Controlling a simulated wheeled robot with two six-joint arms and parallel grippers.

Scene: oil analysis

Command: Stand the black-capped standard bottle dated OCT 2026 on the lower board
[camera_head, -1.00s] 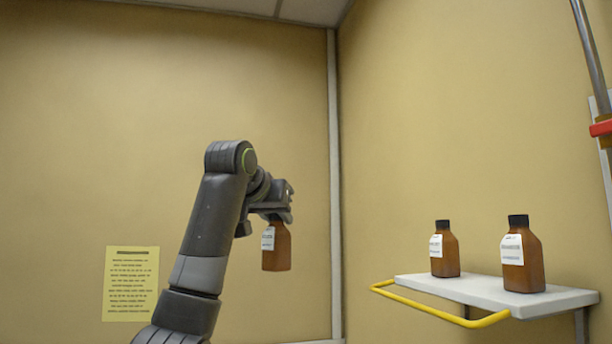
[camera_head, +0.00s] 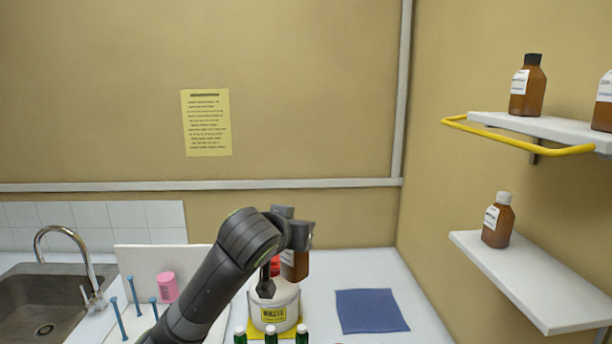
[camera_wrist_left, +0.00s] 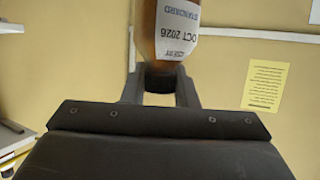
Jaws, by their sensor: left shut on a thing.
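My left gripper (camera_head: 297,236) is shut on a brown bottle (camera_head: 295,265), held upright in the air. The arm partly hides it, and its cap is hidden in the head view. In the left wrist view the bottle (camera_wrist_left: 178,28) sits between the fingers of my left gripper (camera_wrist_left: 160,92); its white label reads STANDARD and OCT 2026. The lower board (camera_head: 545,293) is a white shelf on the right wall, to the right of the gripper and apart from it. My right gripper is not in view.
A white-capped brown bottle (camera_head: 497,222) stands on the lower board's back left; its front is bare. The upper board (camera_head: 560,129), with a yellow rail (camera_head: 520,141), overhangs and holds two brown bottles. A waste tub (camera_head: 273,308) and blue mat (camera_head: 370,311) lie below.

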